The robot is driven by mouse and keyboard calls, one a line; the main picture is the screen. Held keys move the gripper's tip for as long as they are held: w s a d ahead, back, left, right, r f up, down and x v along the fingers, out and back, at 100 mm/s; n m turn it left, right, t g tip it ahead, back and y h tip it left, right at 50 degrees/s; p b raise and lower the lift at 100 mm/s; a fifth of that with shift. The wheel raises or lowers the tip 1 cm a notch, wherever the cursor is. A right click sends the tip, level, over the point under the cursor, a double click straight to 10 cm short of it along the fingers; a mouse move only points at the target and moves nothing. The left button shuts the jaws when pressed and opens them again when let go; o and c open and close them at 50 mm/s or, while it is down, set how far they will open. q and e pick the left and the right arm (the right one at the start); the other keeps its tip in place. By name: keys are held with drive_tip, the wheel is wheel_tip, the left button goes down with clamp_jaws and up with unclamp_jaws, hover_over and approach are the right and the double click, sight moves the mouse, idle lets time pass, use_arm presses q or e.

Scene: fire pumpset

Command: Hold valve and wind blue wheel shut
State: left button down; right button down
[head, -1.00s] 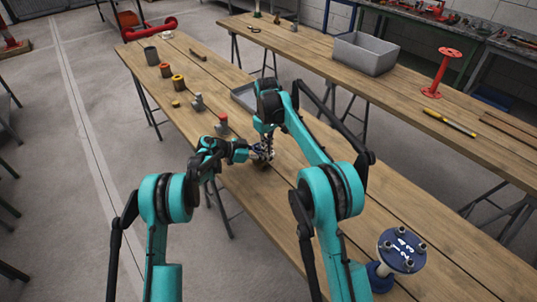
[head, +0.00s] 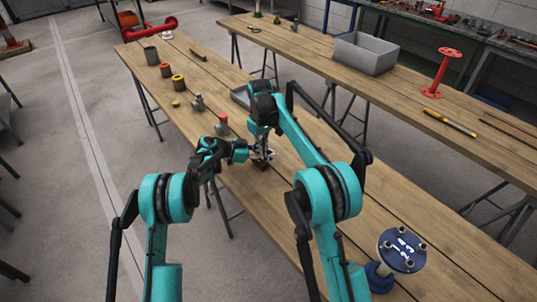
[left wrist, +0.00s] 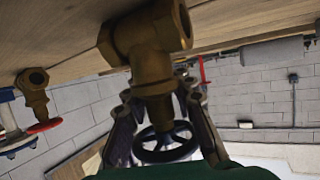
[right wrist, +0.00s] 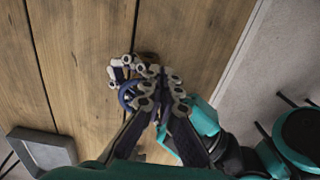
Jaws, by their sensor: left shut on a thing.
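A brass valve (left wrist: 150,45) with a dark blue handwheel (left wrist: 166,143) fills the middle of the left wrist view. My left gripper (left wrist: 160,100) has its fingers on both sides of the valve's neck, between body and wheel, and is shut on it. In the head view my left gripper (head: 250,152) meets my right gripper (head: 264,150) just above the near table. In the right wrist view, part of the blue wheel (right wrist: 126,96) shows beside my right gripper (right wrist: 160,82). The fingers overlap there, so I cannot tell whether the right one is open or shut.
On the near table (head: 400,225) stand a red-wheeled valve (head: 222,126), a grey fitting (head: 197,103), several small cylinders (head: 178,82) and a grey tray (head: 240,95). A blue flanged pipe (head: 402,250) stands at the near right. The far table holds a grey bin (head: 366,54).

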wheel_tip(320, 180, up, 6)
drive_tip(key=shift+s, duration=0.35)
idle(0.6)
drive_tip(key=shift+d, duration=0.1)
wheel_tip(320, 180, down, 6)
drive_tip(key=w+d, duration=0.2)
drive_tip(key=shift+w+d, duration=0.4)
drive_tip(key=shift+a, duration=0.1)
idle(0.8)
